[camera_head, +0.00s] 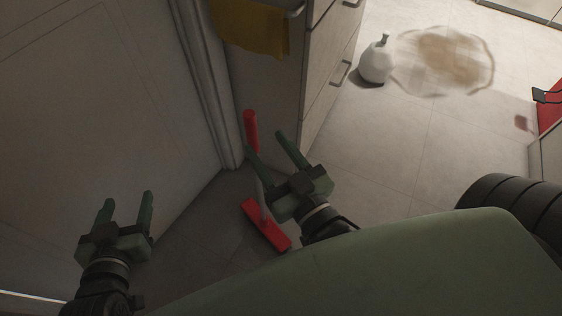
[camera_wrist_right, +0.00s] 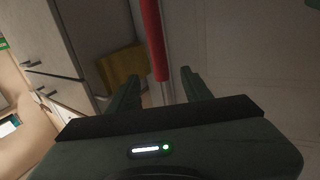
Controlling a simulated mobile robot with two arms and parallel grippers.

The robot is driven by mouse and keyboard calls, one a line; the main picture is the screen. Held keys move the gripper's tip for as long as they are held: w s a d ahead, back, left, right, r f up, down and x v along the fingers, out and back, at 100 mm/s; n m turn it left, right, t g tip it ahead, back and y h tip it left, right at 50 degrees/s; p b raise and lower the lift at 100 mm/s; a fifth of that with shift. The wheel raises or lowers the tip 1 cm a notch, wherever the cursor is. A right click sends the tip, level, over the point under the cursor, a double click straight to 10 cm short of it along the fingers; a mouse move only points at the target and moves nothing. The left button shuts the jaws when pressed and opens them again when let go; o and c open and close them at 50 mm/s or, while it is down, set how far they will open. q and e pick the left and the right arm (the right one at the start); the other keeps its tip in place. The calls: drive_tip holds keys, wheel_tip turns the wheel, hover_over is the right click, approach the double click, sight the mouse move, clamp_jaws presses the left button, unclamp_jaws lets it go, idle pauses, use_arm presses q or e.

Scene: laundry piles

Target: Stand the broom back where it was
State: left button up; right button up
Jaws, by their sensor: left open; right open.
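The broom has a red upper handle (camera_head: 251,132), a grey shaft and a red head (camera_head: 266,227) on the floor. It stands roughly upright by the corner between the door frame and the drawer cabinet. My right gripper (camera_head: 266,142) is open at the broom, covering part of its shaft in the head view. In the right wrist view the red handle (camera_wrist_right: 152,40) and grey shaft run between the open fingers (camera_wrist_right: 160,74); I cannot tell whether they touch it. My left gripper (camera_head: 128,198) is open and empty at the left, apart from the broom.
A drawer cabinet (camera_head: 325,70) with a yellow cloth (camera_head: 250,26) stands behind the broom. A pale wall panel (camera_head: 100,100) closes off the left. A white bottle (camera_head: 376,62) stands near a brownish spill (camera_head: 447,62) on the floor. The tiled floor at centre right is clear.

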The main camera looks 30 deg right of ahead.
use_arm(q)
drive_tip(key=shift+w+r, duration=0.1)
drive_tip(key=shift+r, duration=0.15)
use_arm(e)
drive_tip(key=shift+s+d, duration=0.2)
drive_tip(key=shift+s, duration=1.95)
use_arm(q)
drive_tip(key=shift+w+r, duration=0.1)
drive_tip(key=shift+d, duration=0.1)
